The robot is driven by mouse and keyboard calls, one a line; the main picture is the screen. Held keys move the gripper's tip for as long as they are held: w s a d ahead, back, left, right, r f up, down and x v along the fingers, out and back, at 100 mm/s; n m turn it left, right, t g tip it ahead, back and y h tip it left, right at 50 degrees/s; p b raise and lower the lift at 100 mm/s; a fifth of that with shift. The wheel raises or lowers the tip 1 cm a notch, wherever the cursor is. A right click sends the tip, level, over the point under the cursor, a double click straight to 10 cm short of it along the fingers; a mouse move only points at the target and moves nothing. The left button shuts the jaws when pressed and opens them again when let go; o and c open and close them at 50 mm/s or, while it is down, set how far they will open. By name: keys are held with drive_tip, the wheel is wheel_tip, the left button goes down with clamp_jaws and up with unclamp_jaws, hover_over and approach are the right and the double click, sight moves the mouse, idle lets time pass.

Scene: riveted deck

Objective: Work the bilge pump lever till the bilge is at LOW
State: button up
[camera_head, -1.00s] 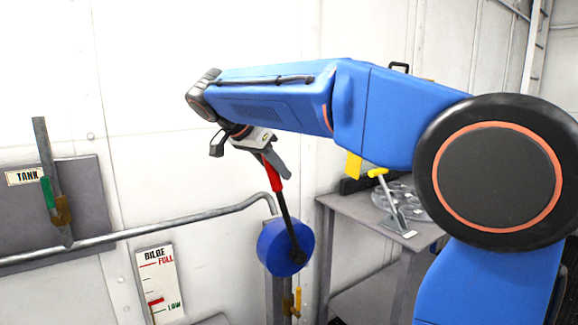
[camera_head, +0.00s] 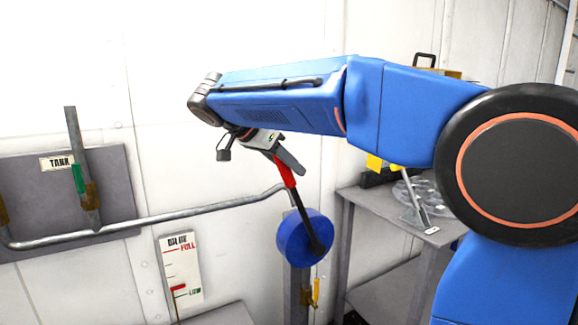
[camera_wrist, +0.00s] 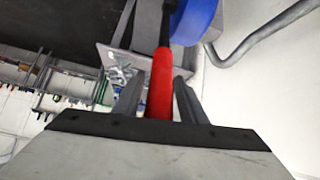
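The bilge pump has a blue round body (camera_head: 303,237) on a grey post. Its lever, a black rod with a red handle (camera_head: 286,172), leans up and left from the pivot. My gripper (camera_head: 284,160) is at the handle's upper end and looks shut on it. In the wrist view the red handle (camera_wrist: 160,85) runs between the two grey fingers. The contact itself is not clear. The bilge gauge (camera_head: 182,268) is a white plate on the wall, FULL at the top and LOW at the bottom. Its red marker (camera_head: 179,288) stands just above the LOW mark.
A pipe (camera_head: 170,216) runs along the wall to the pump. A grey bench (camera_head: 365,205) with clear items stands right of the pump. A yellow-handled valve (camera_head: 316,291) is below the pump.

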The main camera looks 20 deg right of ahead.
idle(0.3)
drive_tip(key=v, duration=1.7)
drive_tip(key=shift+r, duration=0.15)
drive_tip(key=shift+a, duration=0.1)
